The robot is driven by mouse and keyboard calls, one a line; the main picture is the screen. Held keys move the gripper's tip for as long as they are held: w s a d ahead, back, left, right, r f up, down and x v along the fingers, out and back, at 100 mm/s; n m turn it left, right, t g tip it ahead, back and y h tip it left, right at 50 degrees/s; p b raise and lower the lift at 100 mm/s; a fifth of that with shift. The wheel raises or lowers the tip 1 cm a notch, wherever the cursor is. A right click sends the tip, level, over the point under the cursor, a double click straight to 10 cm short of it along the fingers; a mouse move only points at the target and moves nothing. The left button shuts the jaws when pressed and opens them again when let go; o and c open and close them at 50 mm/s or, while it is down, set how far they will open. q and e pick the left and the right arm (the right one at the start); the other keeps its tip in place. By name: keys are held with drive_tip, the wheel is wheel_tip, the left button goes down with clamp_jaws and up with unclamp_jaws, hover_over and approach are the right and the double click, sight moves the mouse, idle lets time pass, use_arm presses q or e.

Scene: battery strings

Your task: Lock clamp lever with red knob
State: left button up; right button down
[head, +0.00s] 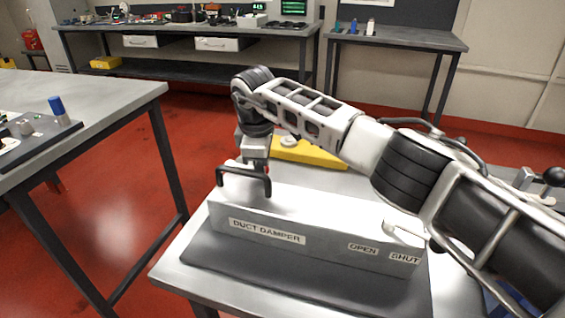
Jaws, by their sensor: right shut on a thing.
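My right gripper (243,184) points down over the left end of a grey box labelled DUCT DAMPER (325,238). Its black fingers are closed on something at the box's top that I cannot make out. A white lever-like piece (402,231) is partly visible by the OPEN and SHUT labels at the box's right end, close to my forearm. I cannot pick out a clamp lever with a red knob; my right arm covers much of the table. My left gripper is out of view.
A yellow block (305,152) lies behind the box. A black ball knob (553,176) shows at the far right, beyond my arm. A grey table (95,92) with a control panel (38,138) stands at left. Benches stand behind; red floor lies between.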

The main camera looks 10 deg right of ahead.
drive_tip(key=shift+a, duration=0.15)
idle(0.3)
drive_tip(key=c, duration=1.1)
unclamp_jaws()
